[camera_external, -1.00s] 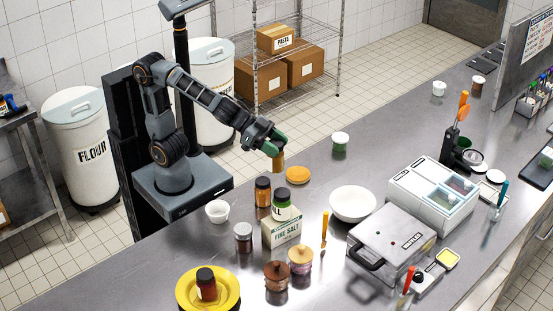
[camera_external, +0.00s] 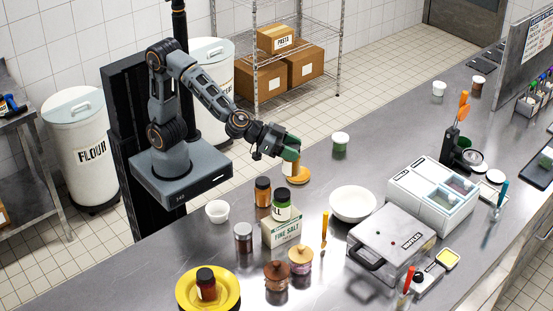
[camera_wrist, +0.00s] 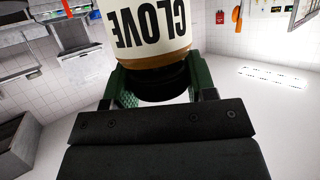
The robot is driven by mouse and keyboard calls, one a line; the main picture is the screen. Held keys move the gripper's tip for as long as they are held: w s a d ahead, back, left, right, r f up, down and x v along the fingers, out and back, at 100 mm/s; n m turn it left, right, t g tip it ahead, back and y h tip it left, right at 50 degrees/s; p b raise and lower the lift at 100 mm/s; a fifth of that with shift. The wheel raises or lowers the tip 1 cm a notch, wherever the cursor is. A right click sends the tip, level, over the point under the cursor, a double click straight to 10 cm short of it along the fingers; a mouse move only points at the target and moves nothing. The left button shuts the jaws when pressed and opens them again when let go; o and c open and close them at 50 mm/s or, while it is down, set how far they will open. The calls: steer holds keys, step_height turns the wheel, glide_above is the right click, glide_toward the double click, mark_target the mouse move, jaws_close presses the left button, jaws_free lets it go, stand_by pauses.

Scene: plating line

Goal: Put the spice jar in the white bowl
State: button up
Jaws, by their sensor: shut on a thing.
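My gripper (camera_external: 288,150) is shut on a spice jar (camera_external: 288,168) and holds it over the counter's back edge area. In the wrist view the jar (camera_wrist: 148,30) has a white label reading CLOVE, a brown-gold band and a dark lid between the green fingers. The white bowl (camera_external: 353,190) stands on the counter to the right of and nearer the camera than my gripper. Its inside looks empty, and the jar is apart from it.
A green-filled jar (camera_external: 340,145) stands behind the bowl. A salt box (camera_external: 281,238) and several jars stand to the left. A waffle iron (camera_external: 395,240) sits right of the bowl.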

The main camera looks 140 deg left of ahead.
steer(key=a+f+n+g+y+p, duration=0.2)
steer(key=a+n+y, duration=0.1)
steer(key=a, duration=0.6)
steer(key=w+a+f+p, duration=0.1)
steer(key=w+a+f, duration=0.4)
steer(key=w+f, duration=0.6)
steer(key=shift+a+f, duration=0.4)
steer(key=shift+f, duration=0.3)
steer(key=shift+f, duration=0.1)
steer(key=shift+f+b, duration=0.3)
steer(key=shift+f, duration=0.2)
steer(key=o, duration=1.3)
steer(key=shift+g+h, duration=0.3)
steer(key=shift+o, duration=0.2)
steer(key=shift+r, duration=0.1)
